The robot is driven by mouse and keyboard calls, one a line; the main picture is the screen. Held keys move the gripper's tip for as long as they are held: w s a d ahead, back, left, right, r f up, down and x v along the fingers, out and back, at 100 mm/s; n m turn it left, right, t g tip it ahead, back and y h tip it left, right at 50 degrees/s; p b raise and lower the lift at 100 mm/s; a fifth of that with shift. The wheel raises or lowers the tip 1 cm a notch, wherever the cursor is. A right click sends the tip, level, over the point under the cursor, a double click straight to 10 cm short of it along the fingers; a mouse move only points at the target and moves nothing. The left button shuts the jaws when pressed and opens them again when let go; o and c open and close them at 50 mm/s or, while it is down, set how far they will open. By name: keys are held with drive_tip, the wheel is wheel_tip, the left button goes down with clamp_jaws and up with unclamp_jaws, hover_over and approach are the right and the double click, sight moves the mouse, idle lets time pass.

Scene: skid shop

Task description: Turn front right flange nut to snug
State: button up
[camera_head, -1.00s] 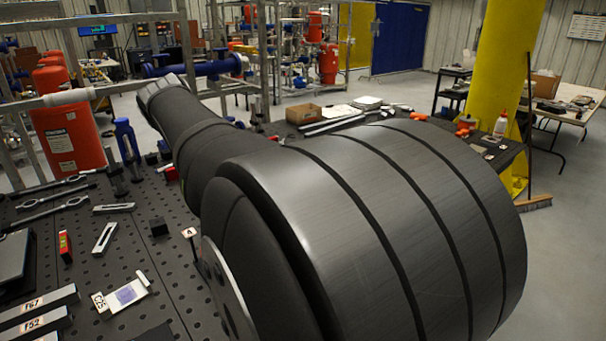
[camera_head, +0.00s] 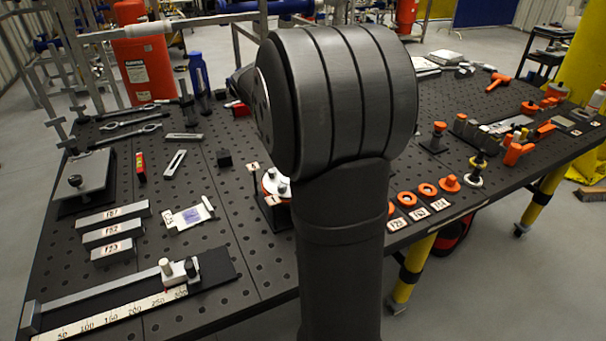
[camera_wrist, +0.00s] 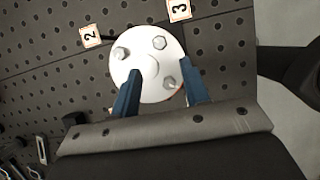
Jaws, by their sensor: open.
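A pale round flange (camera_wrist: 147,65) lies on the black perforated table in the wrist view. Hex nuts show at its upper left (camera_wrist: 120,54), top (camera_wrist: 160,42) and lower right (camera_wrist: 169,82). My gripper (camera_wrist: 158,66) is open with its two blue fingers over the flange, apart from each other. The lower right nut shows between them, nearer the right finger. I cannot tell whether a finger touches it. The left finger hides part of the flange's lower left. In the head view, the flange (camera_head: 270,182) is mostly hidden behind my arm.
Tags "2" (camera_wrist: 91,35) and "3" (camera_wrist: 179,9) stand beside the flange. The black table (camera_head: 225,240) holds a ruler fixture (camera_head: 110,315), grey blocks (camera_head: 112,215), wrenches (camera_head: 125,135) and orange rings (camera_head: 407,198). A black block (camera_head: 224,158) stands left of the flange.

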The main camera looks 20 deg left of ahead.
drive_tip(key=x, duration=0.8)
drive_tip(key=shift+c, duration=0.2)
clamp_jaws()
